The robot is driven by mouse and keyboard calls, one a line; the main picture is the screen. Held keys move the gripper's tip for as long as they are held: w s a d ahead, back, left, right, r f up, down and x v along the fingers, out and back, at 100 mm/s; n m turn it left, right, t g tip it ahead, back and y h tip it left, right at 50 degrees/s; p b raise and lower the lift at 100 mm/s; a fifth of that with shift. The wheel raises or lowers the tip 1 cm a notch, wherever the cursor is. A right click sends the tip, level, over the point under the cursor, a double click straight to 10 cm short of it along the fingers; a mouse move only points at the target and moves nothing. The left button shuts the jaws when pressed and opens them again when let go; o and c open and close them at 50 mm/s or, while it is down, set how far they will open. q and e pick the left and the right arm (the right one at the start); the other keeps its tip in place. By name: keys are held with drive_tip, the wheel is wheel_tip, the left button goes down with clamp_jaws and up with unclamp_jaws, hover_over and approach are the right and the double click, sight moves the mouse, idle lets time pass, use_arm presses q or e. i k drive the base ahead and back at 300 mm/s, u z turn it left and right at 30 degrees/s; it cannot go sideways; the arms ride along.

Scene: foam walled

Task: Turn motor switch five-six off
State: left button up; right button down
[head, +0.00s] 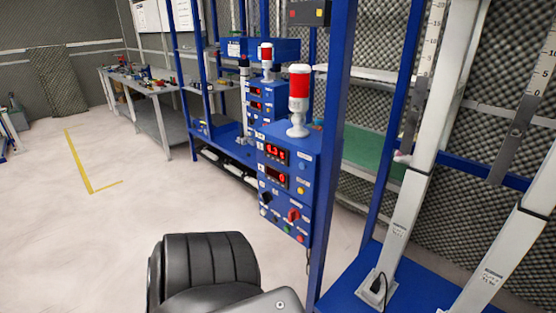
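A blue control box (284,180) stands right of centre, with two red digital displays (276,155) on its front. Lower on the front are a red rotary switch (293,215), a black knob (265,198) and several small coloured buttons. A second blue box (256,100) with red displays stands behind it. The labels are too small to read, so I cannot tell which switch is motor switch five-six or its position. Neither of my grippers is in view.
Red and white signal lamps (299,100) top the boxes. A blue frame post (332,150) rises just right of the near box. A black ribbed object (205,272) fills the lower middle. A cluttered workbench (145,88) stands back left.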

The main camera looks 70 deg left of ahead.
sight(294, 214)
drive_tip(key=k, duration=0.45)
drive_tip(key=u, duration=0.75)
drive_tip(key=i, duration=0.5)
drive_tip(key=z, duration=0.05)
